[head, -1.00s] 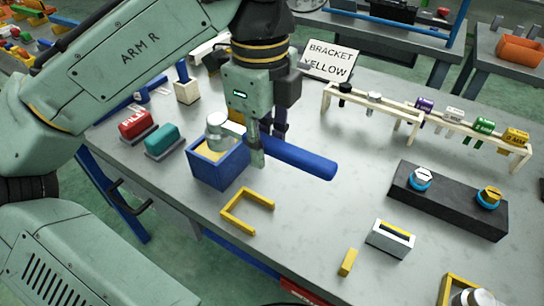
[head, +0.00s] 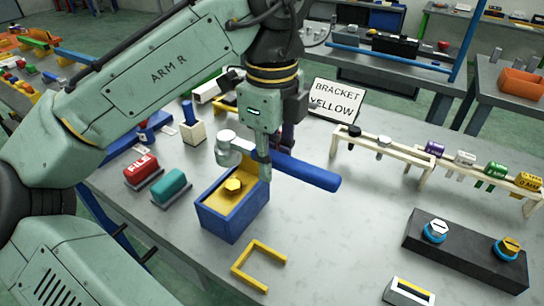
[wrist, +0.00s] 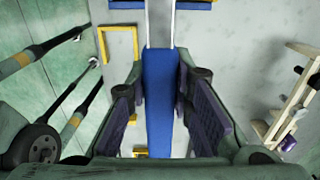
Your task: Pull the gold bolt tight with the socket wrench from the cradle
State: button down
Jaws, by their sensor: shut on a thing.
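My gripper (head: 262,170) points down and is shut on the blue handle (head: 305,172) of a wrench with a round silver head (head: 228,148). The handle sticks out to the right; in the wrist view the blue handle (wrist: 159,100) runs between the fingers. Another gold bolt head (head: 509,245) sits in a blue ring on the black block (head: 455,250), beside a silver one (head: 436,230). I cannot tell which thing is the cradle.
Pale racks (head: 412,158) with labelled coloured cylinders stand at the right. A yellow bracket (head: 243,268) lies before the box. Red (head: 143,170) and teal (head: 171,187) blocks lie to its left. A sign (head: 336,100) stands behind. The table between box and black block is mostly clear.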

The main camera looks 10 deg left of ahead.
notch_tip(320, 180, down, 6)
jog(key=b, duration=0.2)
dwell(0.4)
jog(key=shift+p, duration=1.2)
dwell(1.4)
jog(key=shift+f, duration=0.85)
dwell(0.7)
jog(key=c, duration=2)
grip_release()
grip_shut()
